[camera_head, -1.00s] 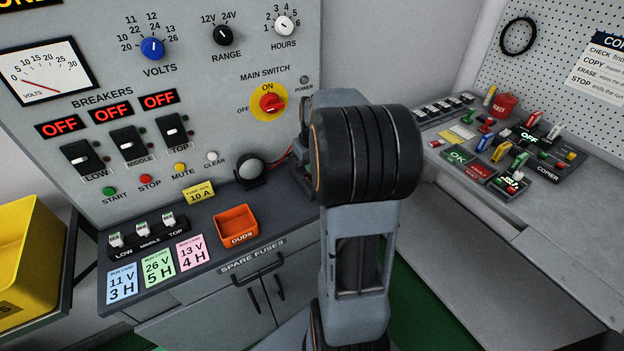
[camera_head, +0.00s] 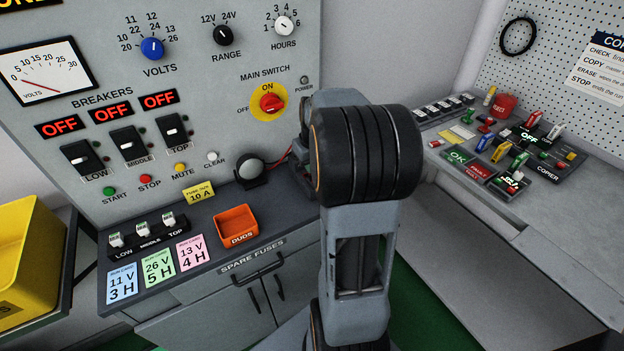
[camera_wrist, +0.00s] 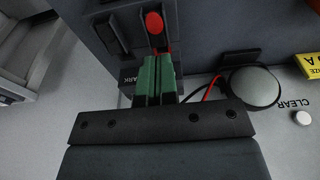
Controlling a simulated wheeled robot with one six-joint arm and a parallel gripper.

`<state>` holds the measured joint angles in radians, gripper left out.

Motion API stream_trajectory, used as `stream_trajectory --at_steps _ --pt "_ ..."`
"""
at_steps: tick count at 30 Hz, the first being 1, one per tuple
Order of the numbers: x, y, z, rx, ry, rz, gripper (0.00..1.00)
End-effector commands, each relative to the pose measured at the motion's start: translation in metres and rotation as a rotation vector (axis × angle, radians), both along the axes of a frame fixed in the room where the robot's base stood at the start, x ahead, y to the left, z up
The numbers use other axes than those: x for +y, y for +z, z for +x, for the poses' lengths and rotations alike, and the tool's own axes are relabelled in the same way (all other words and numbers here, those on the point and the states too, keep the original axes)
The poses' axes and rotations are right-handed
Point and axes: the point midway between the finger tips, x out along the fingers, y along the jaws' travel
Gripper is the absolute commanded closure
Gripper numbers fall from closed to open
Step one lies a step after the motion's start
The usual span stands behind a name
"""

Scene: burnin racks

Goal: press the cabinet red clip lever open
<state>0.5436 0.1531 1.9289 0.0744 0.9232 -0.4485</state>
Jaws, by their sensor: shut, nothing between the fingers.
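The red clip lever (camera_wrist: 154,22) shows in the wrist view as a rounded red end on a dark block at the top middle. More red shows right by the fingertips. My gripper (camera_wrist: 157,58) has green fingers, shut together with nothing between them. The fingertips sit just below the red end in the picture; I cannot tell whether they touch the lever. In the head view my arm hides the gripper and the lever.
A round grey disc (camera_wrist: 253,87) with black and red wires lies right of my fingers in the wrist view. The head view shows the breaker panel (camera_head: 210,110), an orange duds tray (camera_head: 237,225), a yellow bin (camera_head: 25,250) and a copier bench (camera_head: 590,230).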

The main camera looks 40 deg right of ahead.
Motion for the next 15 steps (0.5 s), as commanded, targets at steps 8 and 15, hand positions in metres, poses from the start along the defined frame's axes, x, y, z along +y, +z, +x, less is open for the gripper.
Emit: stream_trajectory --at_steps 8,15 --pt "0.0001 -0.0007 0.0000 0.000 0.000 0.000 1.00" --pt "0.0001 -0.0039 0.0000 0.000 0.000 0.000 1.00"
